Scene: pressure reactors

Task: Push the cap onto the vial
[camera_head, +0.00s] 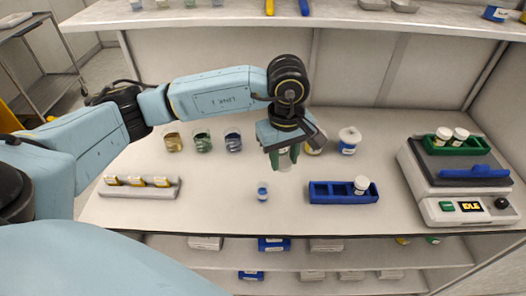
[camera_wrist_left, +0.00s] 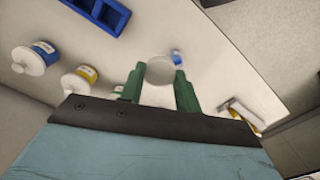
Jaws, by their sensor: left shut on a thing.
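My left gripper (camera_head: 284,158) hangs above the middle of the table, pointing down. In the left wrist view its green fingers (camera_wrist_left: 160,85) are shut on a round, pale grey-white cap (camera_wrist_left: 160,69). The cap is mostly hidden by the fingers in the head view. A small vial with a blue label (camera_head: 262,192) stands upright on the table, slightly left of and nearer than the gripper, apart from it. Its blue label also shows in the left wrist view (camera_wrist_left: 177,57), just beyond the cap. My right gripper is out of view.
A blue rack (camera_head: 325,198) with a white-topped vial (camera_head: 361,185) stands to the right. Behind are a blue-labelled jar (camera_head: 348,141) and several beakers (camera_head: 203,141). A light rack (camera_head: 140,188) lies left; a machine (camera_head: 457,209) stands far right. Table around the vial is clear.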

